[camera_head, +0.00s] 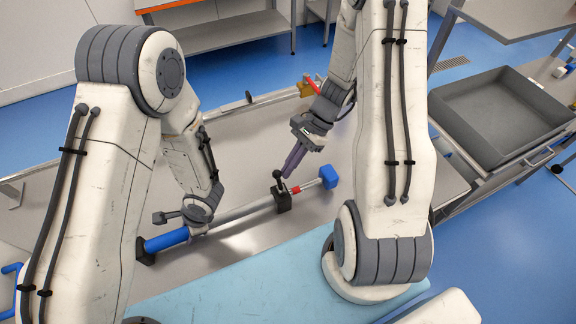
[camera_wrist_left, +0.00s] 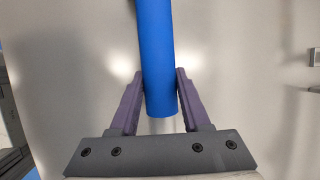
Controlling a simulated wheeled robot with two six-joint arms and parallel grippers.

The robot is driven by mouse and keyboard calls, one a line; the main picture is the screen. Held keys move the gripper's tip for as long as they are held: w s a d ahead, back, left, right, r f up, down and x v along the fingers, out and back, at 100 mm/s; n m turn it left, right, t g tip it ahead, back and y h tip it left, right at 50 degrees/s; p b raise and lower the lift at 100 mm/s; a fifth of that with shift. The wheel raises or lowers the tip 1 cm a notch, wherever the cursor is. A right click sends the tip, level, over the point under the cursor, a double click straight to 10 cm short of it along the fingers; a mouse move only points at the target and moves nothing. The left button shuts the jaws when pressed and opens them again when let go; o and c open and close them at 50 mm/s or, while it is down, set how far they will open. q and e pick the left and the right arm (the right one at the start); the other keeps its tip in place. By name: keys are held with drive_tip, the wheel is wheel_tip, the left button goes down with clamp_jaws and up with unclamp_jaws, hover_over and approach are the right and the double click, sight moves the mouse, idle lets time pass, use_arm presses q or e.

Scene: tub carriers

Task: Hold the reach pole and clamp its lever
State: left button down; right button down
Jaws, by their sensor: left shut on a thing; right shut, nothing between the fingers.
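The reach pole lies along the grey bench, with a blue grip (camera_head: 167,240), a grey tube (camera_head: 245,210), a red band (camera_head: 296,189) and a blue end block (camera_head: 328,177). My left gripper (camera_wrist_left: 160,78) is shut on the blue grip; in the left wrist view the purple fingers press both sides of the grip (camera_wrist_left: 158,60). In the head view its fingers are mostly hidden by the wrist. A black lever (camera_head: 278,176) stands up from a black block (camera_head: 283,201) on the pole. My right gripper (camera_head: 287,174) is shut and empty, its fingertips close beside the lever; contact is unclear.
A black support (camera_head: 145,252) stands at the pole's left end. A light blue mat (camera_head: 240,274) lies in front. A grey tub (camera_head: 500,112) stands at the right. A yellow block (camera_head: 307,88) with a red part sits at the bench's back edge.

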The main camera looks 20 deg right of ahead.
sight(274, 171)
drive_tip(key=shift+a+h, duration=0.35)
drive_tip(key=shift+h, duration=0.05)
drive_tip(key=shift+a+r+h, duration=0.2)
drive_tip(key=shift+a+h, duration=0.5)
drive_tip(key=shift+h, duration=0.1)
drive_tip(key=shift+a+h, duration=0.95)
drive_tip(key=shift+h, duration=0.15)
drive_tip(key=shift+a+f, duration=0.25)
drive_tip(key=shift+a, duration=0.4)
drive_tip(key=shift+a+f, duration=0.25)
drive_tip(key=shift+a, duration=0.35)
drive_tip(key=shift+a+f, duration=0.55)
drive_tip(key=shift+a, duration=0.3)
drive_tip(key=shift+a+f, duration=0.8)
drive_tip(key=shift+f, duration=0.1)
use_arm(q)
drive_tip(key=shift+d+r, duration=0.1)
drive_tip(key=shift+d, duration=0.05)
use_arm(e)
drive_tip(key=shift+s+a+f, duration=0.1)
drive_tip(key=shift+a+f, duration=0.05)
drive_tip(key=shift+f, duration=0.15)
use_arm(q)
drive_tip(key=shift+d, duration=0.15)
use_arm(e)
drive_tip(key=shift+a+f, duration=0.1)
drive_tip(key=shift+f, duration=0.05)
